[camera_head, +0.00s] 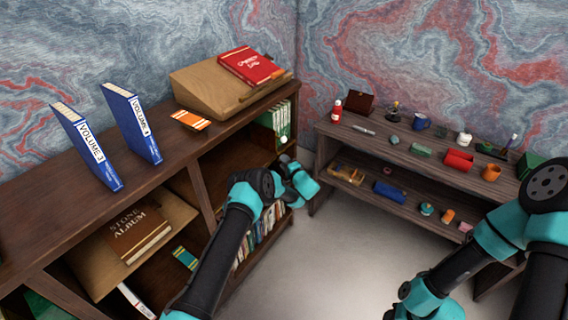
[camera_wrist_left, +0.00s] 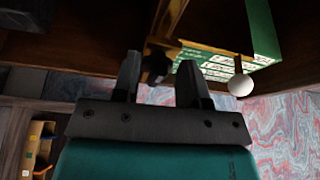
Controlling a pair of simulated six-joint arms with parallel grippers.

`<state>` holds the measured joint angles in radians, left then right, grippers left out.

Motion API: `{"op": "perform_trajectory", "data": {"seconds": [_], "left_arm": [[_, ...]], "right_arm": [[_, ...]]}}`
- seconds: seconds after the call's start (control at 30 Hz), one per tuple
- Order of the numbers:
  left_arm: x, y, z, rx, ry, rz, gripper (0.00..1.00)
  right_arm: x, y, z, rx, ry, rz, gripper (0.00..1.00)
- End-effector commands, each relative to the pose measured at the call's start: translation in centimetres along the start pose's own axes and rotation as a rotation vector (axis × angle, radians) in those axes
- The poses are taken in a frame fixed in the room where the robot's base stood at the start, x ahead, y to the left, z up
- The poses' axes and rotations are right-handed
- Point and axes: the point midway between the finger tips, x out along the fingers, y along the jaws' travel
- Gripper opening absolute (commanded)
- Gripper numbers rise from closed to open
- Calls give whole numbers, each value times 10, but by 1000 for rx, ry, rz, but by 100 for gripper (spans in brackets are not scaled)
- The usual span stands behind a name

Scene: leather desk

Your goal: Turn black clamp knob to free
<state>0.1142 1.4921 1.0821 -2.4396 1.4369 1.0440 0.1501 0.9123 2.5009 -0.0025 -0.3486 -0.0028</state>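The black clamp knob (camera_wrist_left: 155,67) shows in the left wrist view as a small dark round shape on a brass-coloured bar, beside green-bound books. My left gripper (camera_wrist_left: 159,72) has its two dark fingers apart, with the knob between or just beyond the tips. I cannot tell whether either finger touches it. In the head view my left gripper (camera_head: 288,163) is at the right end of the bookcase, below the green books (camera_head: 281,121), and its wrist hides the knob. My right arm shows at the lower right; its gripper is outside the picture.
A white ball (camera_wrist_left: 241,85) sticks out beside the books, right of the fingers. The bookcase (camera_head: 205,160) holds blue volumes, a red book on a sloped wooden stand (camera_head: 205,88) and a stone album. A low shelf (camera_head: 400,155) with many small items stands right. Floor between is clear.

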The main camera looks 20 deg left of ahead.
Motion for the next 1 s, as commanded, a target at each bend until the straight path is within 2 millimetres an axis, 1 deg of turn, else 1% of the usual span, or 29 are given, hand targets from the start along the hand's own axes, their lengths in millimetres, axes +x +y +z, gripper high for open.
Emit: {"op": "perform_trajectory", "data": {"seconds": [0.27, 0.37, 0.47, 0.67, 1.0], "left_arm": [[-5, 1, -1, 2, 4, 2, 39], [-12, 1, -1, 2, 3, 2, 39], [-23, 1, -2, 3, 5, 3, 39], [-59, 0, -2, 2, 5, 2, 39], [-125, 0, -1, 3, 4, 2, 39]], "right_arm": [[0, 0, 0, 0, 0, 0, 43], [0, 0, 0, 0, 0, 0, 43], [0, 0, 0, 0, 0, 0, 43], [0, 0, 0, 0, 0, 0, 43], [0, 0, 0, 0, 0, 0, 43]]}}
